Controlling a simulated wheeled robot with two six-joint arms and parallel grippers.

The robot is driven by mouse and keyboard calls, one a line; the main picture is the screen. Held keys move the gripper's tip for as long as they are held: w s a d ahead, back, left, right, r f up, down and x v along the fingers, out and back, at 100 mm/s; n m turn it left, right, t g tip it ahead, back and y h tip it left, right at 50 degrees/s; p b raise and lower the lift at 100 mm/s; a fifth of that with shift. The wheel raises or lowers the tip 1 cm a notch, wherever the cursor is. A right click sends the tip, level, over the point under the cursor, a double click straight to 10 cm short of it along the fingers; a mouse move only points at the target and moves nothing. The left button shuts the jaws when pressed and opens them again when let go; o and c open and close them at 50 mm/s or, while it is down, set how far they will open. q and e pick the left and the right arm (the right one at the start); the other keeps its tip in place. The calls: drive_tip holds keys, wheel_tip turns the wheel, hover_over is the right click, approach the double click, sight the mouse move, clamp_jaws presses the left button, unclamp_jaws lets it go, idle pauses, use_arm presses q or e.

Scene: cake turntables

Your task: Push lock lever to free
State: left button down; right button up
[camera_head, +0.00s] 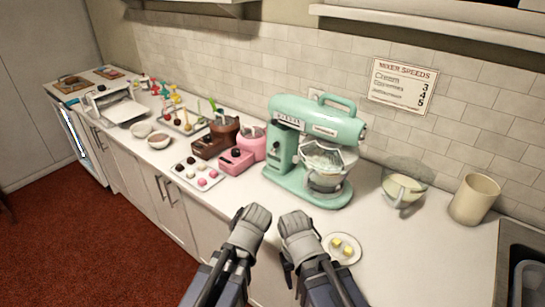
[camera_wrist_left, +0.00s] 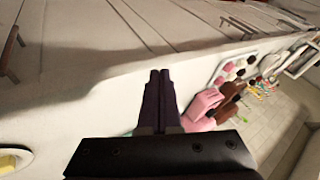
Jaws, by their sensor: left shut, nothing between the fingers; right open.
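A mint green stand mixer (camera_head: 318,130) stands on the counter against the tiled wall, beyond both grippers. It has a glass bowl (camera_head: 325,178) under its head and a small dark control (camera_head: 276,148) on its column. I cannot tell for sure which part is the lock lever. My left gripper (camera_head: 256,213) is in front of the mixer, apart from it. In the left wrist view its two dark fingers (camera_wrist_left: 160,74) are shut together with nothing between them. My right gripper (camera_head: 292,217) is beside it, open and empty, also short of the mixer; its fingertips are hard to see.
A plate with yellow cubes (camera_head: 329,254) lies right of my right gripper. A glass bowl (camera_head: 402,189) and cream canister (camera_head: 474,198) stand farther right. Pink (camera_head: 237,161) and brown (camera_head: 213,143) machines and a tray of sweets (camera_head: 181,170) are left of the mixer. A sign hangs above.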

sight(274, 149)
use_arm(q)
drive_tip(key=w+a+r+m+t+b, duration=0.1)
drive_tip(key=w+r+t, duration=0.1)
drive_tip(key=w+t, duration=0.15)
drive_tip(key=w+r+m+t+b, duration=0.1)
drive_tip(key=w+r+m+t, duration=0.1)
drive_tip(key=w, duration=0.3)
drive_tip(key=w+d+r+m+t+h+b, duration=0.4)
drive_tip(key=w+r+m+t, duration=0.1)
drive_tip(key=r+m, duration=0.15)
drive_tip(key=d+m+h+b, duration=0.1)
drive_tip(key=d+m+h, duration=0.5)
drive_tip(key=m, duration=0.3)
drive_tip(key=shift+d+f+h+b, duration=0.3)
drive_tip(key=shift+d+b, duration=0.05)
drive_tip(key=shift+d, duration=0.15)
drive_tip(key=w, duration=0.7)
drive_tip(key=w+d, duration=0.1)
drive_tip(key=w, duration=0.3)
drive_tip(key=shift+w+r, duration=0.25)
drive_tip(key=shift+w, duration=0.05)
